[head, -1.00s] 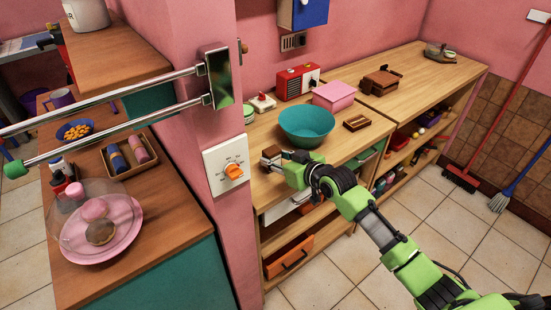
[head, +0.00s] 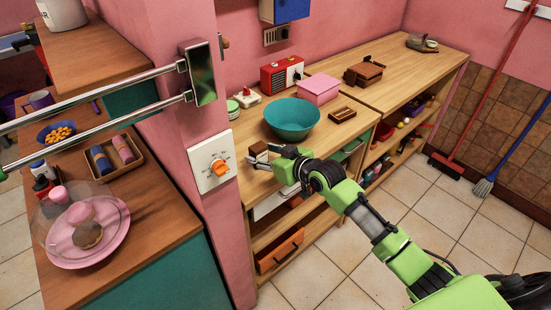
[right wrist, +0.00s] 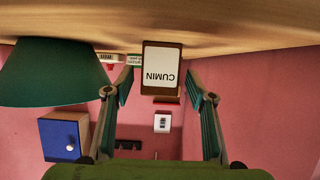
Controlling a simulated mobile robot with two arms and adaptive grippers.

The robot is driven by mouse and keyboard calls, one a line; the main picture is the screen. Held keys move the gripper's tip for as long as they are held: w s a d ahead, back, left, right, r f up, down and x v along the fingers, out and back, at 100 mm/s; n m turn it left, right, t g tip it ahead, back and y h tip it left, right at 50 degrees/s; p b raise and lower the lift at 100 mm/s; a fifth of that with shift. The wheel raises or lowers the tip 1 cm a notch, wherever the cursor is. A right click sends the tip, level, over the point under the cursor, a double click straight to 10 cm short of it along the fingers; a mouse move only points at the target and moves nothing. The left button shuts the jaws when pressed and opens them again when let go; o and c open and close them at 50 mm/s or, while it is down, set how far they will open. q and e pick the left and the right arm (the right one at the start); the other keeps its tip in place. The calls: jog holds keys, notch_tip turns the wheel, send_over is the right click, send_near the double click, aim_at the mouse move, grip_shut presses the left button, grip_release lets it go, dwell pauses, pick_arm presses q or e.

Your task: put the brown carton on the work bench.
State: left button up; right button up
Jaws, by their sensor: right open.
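The brown carton (head: 258,149) stands on the wooden top of the work bench (head: 342,137), near its left front edge and in front of the teal bowl. In the right wrist view, which is upside down, the carton (right wrist: 161,72) shows a white label reading CUMIN and meets the wood. My right gripper (head: 266,157) is open, its fingers spread on either side in front of the carton. In the right wrist view the fingers (right wrist: 160,88) show a gap to the carton on both sides. My left gripper is not in view.
A teal bowl (head: 292,118) stands just behind the carton. A pink box (head: 318,89), a red radio (head: 282,73) and a small wooden tray (head: 342,114) lie farther back. The pink wall with a white switch plate (head: 212,160) is close on the left.

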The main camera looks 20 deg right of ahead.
jog(key=v, duration=1.1)
jog(key=shift+s, duration=0.15)
